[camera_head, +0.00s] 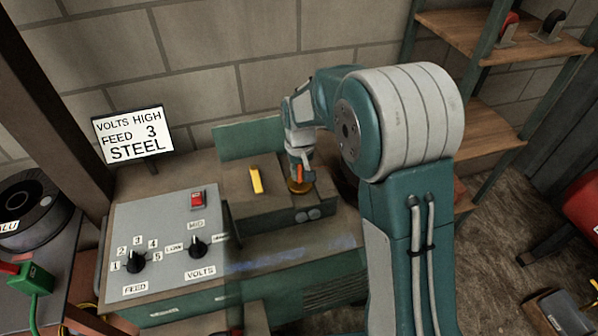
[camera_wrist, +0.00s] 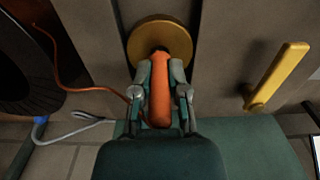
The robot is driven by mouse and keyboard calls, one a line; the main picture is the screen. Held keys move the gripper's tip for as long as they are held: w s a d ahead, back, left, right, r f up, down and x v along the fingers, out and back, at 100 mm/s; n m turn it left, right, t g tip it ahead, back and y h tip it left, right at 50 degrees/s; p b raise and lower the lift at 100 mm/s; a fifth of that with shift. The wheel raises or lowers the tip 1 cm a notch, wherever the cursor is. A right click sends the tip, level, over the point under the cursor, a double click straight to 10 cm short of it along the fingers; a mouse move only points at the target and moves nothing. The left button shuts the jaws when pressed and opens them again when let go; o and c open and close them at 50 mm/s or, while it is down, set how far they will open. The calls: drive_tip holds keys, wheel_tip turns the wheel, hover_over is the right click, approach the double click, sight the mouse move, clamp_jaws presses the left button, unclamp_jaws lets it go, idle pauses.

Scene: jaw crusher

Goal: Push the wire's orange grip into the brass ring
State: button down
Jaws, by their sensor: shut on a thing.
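The orange grip (camera_wrist: 160,88) is held between the fingers of my gripper (camera_wrist: 160,75) in the wrist view. The brass ring (camera_wrist: 175,38) is a round disc with a dark hole just beyond the grip's tip. The tip overlaps the hole's edge in the picture; I cannot tell if it is inside. An orange wire (camera_wrist: 72,84) runs from the left toward the gripper. In the head view, my gripper (camera_head: 301,172) is above the bench machine, with the orange grip (camera_head: 300,174) upright over the brass ring (camera_head: 299,187).
A yellow lever (camera_wrist: 278,75) stands right of the ring in the wrist view; it also shows in the head view (camera_head: 256,180). A control panel (camera_head: 160,250) with knobs and a red switch is at left. A sign (camera_head: 133,134) reads "VOLTS HIGH FEED 3 STEEL". A grey cable loop (camera_wrist: 72,132) lies left.

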drive_tip(key=shift+f, duration=0.5)
drive_tip(key=c, duration=0.6)
unclamp_jaws()
drive_tip(key=shift+o, duration=0.2)
wheel_tip(320, 180, up, 12)
drive_tip(key=shift+f, duration=0.1)
